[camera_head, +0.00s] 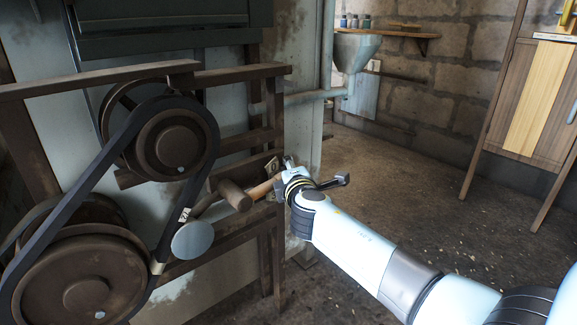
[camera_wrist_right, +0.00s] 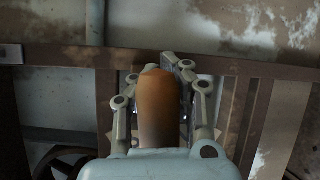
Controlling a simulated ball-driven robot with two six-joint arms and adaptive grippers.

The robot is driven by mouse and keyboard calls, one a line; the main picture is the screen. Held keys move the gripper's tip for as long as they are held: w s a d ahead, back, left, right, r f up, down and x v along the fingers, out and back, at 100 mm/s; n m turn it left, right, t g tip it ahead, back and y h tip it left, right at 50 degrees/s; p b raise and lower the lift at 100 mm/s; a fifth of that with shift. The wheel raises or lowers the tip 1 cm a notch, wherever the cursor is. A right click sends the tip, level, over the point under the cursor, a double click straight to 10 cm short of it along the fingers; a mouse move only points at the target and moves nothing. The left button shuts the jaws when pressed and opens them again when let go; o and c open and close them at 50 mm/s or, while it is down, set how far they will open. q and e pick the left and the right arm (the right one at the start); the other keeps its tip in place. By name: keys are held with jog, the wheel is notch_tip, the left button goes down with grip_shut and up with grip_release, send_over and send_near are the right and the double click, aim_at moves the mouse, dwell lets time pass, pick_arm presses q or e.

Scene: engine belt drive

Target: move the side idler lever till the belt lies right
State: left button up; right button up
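The dark belt (camera_head: 84,180) loops around the upper pulley (camera_head: 172,145) and the large lower pulley (camera_head: 82,285). The side idler, a grey disc (camera_head: 193,242), sits beside the belt's right run. The side lever with its wooden handle (camera_head: 262,189) reaches right from near the idler. My right gripper (camera_head: 281,172) is at the handle's outer end. In the right wrist view the orange-brown handle (camera_wrist_right: 158,108) stands between my right gripper's fingers (camera_wrist_right: 160,85). Finger contact with the handle is unclear. My left gripper is not in view.
A rusty frame with a top rail (camera_head: 100,80) and posts surrounds the drive, close to my right gripper. A pipe and funnel (camera_head: 355,50) stand behind. A wooden cabinet (camera_head: 525,95) is at the right. The floor (camera_head: 420,190) between is clear.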

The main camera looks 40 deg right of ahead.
jog(key=o, duration=0.7)
jog(key=v, duration=1.2)
